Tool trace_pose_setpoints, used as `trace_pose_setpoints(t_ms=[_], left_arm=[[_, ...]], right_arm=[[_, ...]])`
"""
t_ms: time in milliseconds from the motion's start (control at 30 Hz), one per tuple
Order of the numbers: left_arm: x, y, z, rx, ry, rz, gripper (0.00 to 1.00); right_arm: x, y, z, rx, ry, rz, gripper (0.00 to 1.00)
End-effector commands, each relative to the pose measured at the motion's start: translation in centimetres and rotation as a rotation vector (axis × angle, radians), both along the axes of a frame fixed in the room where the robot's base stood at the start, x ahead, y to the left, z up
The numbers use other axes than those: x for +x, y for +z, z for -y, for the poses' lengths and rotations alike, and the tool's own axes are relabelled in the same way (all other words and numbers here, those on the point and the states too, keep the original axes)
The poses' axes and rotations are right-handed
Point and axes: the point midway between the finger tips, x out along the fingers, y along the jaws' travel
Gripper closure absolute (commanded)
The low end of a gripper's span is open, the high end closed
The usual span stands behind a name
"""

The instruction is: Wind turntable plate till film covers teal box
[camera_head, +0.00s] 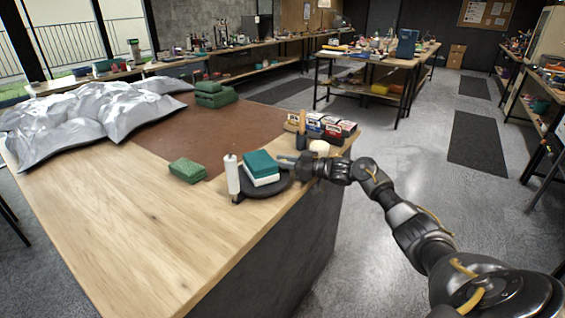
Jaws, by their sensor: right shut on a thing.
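The dark round turntable plate (267,190) lies near the right front edge of the wooden table. The teal box (261,163) sits on it; its top is teal and its lower part white. I cannot tell whether that white is film. A white upright roll of film (232,175) stands beside the box at the plate's left edge. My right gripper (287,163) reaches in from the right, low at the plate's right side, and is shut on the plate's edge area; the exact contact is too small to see. My left gripper is out of view.
Behind my right gripper stand a dark cup with a wooden-handled tool (301,138), a cream round item (319,147) and a rack of small boxes (322,127). A green pad (187,170) lies left of the roll. Silver bags (90,110) fill the far left; the front left tabletop is clear.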

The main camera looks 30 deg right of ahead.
Motion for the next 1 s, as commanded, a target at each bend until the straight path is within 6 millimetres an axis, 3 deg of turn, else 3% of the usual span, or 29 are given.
trace_pose_setpoints(t_ms=[200, 233, 267, 667, 1000], left_arm=[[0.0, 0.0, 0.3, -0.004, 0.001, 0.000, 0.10], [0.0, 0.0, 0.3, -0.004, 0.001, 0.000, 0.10], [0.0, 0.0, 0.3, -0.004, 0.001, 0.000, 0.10], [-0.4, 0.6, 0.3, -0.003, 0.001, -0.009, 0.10], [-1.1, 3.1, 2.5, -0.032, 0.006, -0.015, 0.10]], right_arm=[[0.0, 0.1, 0.1, 0.000, -0.003, 0.001, 1.00], [0.0, 0.1, 0.1, 0.000, -0.003, 0.001, 0.75], [0.0, 0.1, 0.1, 0.000, -0.003, 0.001, 0.72], [-0.7, 0.1, 0.6, -0.001, -0.003, -0.002, 0.72], [-5.9, 0.2, 4.5, -0.002, -0.003, -0.003, 0.72]])
